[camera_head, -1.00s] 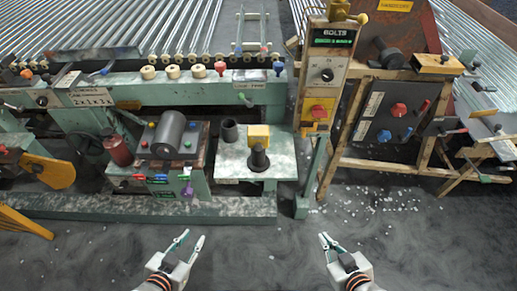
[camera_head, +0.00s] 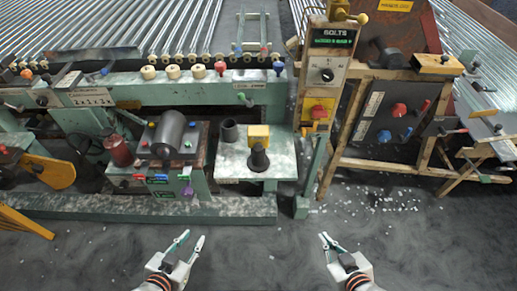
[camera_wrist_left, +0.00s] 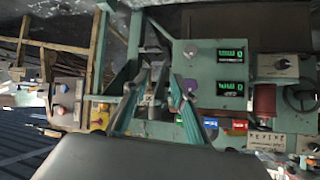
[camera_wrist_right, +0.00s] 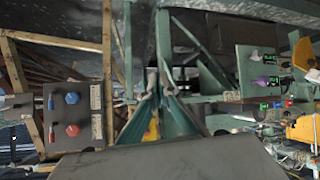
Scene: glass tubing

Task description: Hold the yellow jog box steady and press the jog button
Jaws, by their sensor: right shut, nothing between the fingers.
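A yellow box (camera_head: 258,132) sits on a pale green stand, with a black cylindrical part (camera_head: 259,158) in front of it. A yellow panel with a red button (camera_head: 318,112) is on the post to its right. I cannot tell which is the jog box; no jog label is readable. My left gripper (camera_head: 191,238) is open and empty, in front of and below the machine, apart from everything. My right gripper (camera_head: 326,238) is shut and empty, right of it, also apart from both yellow things. Its closed fingers (camera_wrist_right: 165,100) partly cover a yellow patch in the right wrist view.
A dark panel (camera_head: 388,115) with red and blue knobs is at right on a wooden frame. A green beam (camera_head: 150,207) runs along the floor. The floor near my grippers is clear.

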